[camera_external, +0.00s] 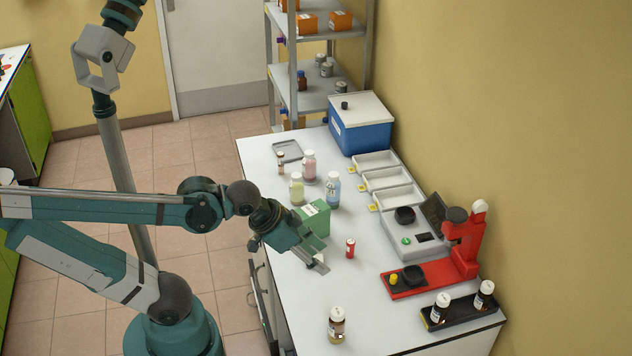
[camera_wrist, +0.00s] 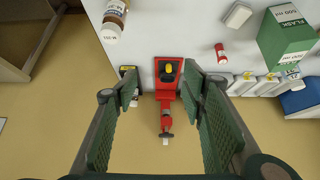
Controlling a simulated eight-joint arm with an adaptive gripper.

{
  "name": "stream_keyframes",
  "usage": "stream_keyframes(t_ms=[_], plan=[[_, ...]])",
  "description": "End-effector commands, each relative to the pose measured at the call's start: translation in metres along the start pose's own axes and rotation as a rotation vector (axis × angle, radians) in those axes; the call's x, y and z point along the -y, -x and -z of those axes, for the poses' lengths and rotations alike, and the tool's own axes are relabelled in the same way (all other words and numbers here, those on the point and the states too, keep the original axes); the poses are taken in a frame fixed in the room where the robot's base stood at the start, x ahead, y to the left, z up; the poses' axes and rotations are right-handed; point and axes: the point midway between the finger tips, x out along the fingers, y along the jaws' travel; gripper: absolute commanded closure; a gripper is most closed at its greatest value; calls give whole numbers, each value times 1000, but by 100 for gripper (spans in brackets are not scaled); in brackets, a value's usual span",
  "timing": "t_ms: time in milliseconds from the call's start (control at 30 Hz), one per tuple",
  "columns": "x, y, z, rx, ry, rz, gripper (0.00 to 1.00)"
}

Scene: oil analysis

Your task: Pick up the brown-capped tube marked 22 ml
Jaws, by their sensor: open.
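A small slim tube with a brownish cap (camera_external: 281,163) stands at the far left of the white table, near the grey tray. Its marking is too small to read, and I cannot make it out in the wrist view. My gripper (camera_external: 316,264) is above the table's front side, beside the green box and well apart from that tube. In the wrist view my gripper (camera_wrist: 160,80) has its fingers spread wide with nothing between them; a red stand shows below.
A green flask box (camera_external: 316,220) and several white-capped bottles (camera_external: 309,167) stand between my gripper and the brown-capped tube. A brown-filled bottle (camera_external: 337,325) is at the near edge. White trays (camera_external: 385,178), a scale (camera_external: 410,240) and the red stand (camera_external: 425,278) line the wall side.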

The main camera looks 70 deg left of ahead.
Motion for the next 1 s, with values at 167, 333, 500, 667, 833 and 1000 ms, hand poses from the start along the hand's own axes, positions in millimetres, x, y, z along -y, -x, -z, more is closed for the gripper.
stream_keyframes(t_ms=[167,333,500,667,833,1000], plan=[[0,0,0,0,0,0,66],[0,0,0,0,0,0,66],[1,-1,1,-2,3,2,66],[9,-6,8,-12,18,13,66],[29,-18,23,-36,54,38,66],[60,-35,44,-73,105,77,66]])
